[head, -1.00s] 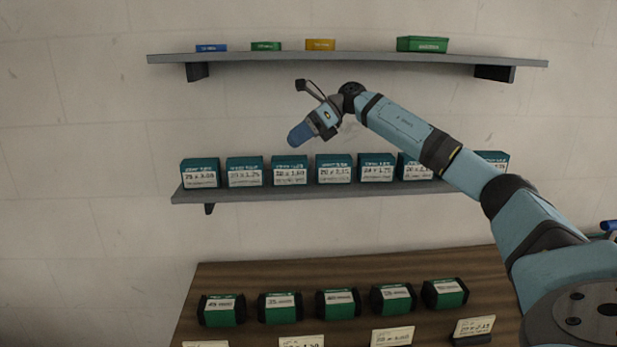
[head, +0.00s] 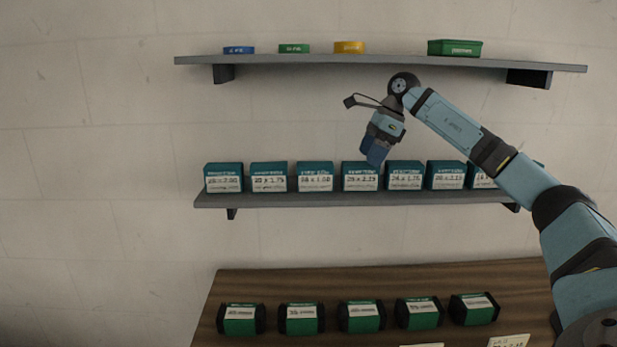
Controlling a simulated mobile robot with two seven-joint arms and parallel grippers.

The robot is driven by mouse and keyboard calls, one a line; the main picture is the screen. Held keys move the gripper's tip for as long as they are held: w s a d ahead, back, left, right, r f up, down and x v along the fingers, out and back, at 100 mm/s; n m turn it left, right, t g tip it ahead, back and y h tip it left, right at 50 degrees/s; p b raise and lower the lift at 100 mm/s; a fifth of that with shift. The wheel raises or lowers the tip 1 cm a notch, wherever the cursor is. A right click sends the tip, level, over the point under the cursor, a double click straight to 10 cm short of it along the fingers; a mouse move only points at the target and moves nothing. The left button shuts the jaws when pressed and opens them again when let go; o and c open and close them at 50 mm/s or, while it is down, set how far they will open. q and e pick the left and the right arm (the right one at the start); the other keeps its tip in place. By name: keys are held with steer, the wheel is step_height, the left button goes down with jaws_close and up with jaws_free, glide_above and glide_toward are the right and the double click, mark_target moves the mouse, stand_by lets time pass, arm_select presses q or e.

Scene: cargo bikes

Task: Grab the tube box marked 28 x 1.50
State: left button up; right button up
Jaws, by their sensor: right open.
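A row of teal tube boxes with white labels stands on the middle shelf (head: 370,199). The third box from the left (head: 315,177) has a label that seems to read 28 x 1.50, though the print is small and blurred. My right gripper (head: 375,160) points downward, open and empty. In the picture it lies to the right of that box, over the upper edge of the fourth box (head: 360,178) and near the fifth box (head: 404,176). I cannot tell its depth from the shelf. My left gripper is out of view.
The upper shelf (head: 400,60) holds blue, yellow and green boxes. Below, a wooden table (head: 260,282) carries several green packages, one of them at the left (head: 241,319), and white cards at its front. My right arm crosses the right side, covering part of the box row's end.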

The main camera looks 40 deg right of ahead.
mark_target(318, 164)
steer(key=shift+w+a, duration=0.35)
steer(key=shift+a, duration=0.1)
steer(key=w+a, duration=0.2)
steer(key=w+a+p, duration=0.1)
steer(key=w+a, duration=0.1)
steer(key=a, duration=0.1)
steer(key=w+a+p, duration=0.1)
steer(key=w+a, duration=0.1)
steer(key=a, duration=0.1)
steer(key=shift+w, duration=0.3)
steer(key=x, duration=0.5)
steer(key=shift+w+f+p, duration=0.1)
steer(key=shift+p, duration=0.25)
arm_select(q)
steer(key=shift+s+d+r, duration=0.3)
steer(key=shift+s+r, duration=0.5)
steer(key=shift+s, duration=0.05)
arm_select(e)
steer(key=c, duration=1.1)
